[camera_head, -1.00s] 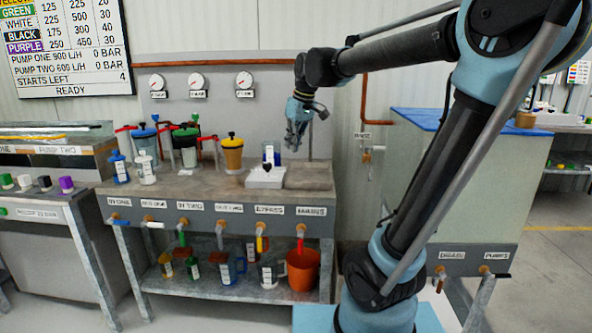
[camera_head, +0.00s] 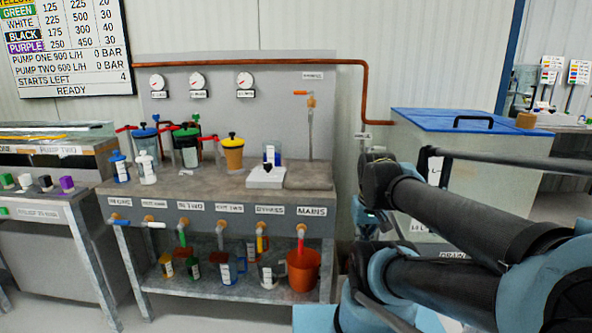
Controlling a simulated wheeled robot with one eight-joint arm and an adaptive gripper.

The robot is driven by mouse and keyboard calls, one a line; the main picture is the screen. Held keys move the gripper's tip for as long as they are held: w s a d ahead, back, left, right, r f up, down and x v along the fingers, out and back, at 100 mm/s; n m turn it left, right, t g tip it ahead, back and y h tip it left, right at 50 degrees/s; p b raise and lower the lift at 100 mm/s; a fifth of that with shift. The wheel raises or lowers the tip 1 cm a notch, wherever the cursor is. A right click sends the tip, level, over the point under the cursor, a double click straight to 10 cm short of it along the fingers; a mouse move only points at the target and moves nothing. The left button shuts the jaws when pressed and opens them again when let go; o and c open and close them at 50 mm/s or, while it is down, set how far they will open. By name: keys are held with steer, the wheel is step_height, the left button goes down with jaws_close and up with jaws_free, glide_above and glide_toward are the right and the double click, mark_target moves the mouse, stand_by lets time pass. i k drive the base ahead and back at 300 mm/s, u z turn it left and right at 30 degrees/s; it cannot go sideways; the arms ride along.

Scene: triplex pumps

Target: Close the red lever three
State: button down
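Several small red levers stand among the filter housings at the back left of the bench, such as a left red lever (camera_head: 126,128) and a right red lever (camera_head: 208,138). No number can be read on them, so I cannot tell which is lever three. My gripper (camera_head: 368,220) hangs low at the right of the bench, well away from the red levers. It is small and partly hidden, and I cannot make out its fingers. Nothing visible hangs from it.
The bench (camera_head: 215,192) carries blue, white, green and yellow vessels and a white block (camera_head: 266,177). Labelled taps line its front edge, with an orange bucket (camera_head: 303,268) below. A blue-lidded tank (camera_head: 460,120) stands right, near my arm. Floor shows at lower left.

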mark_target(215, 137)
steer(key=u, duration=0.7)
steer(key=k, duration=0.5)
steer(key=u, duration=0.35)
steer(key=i, duration=0.5)
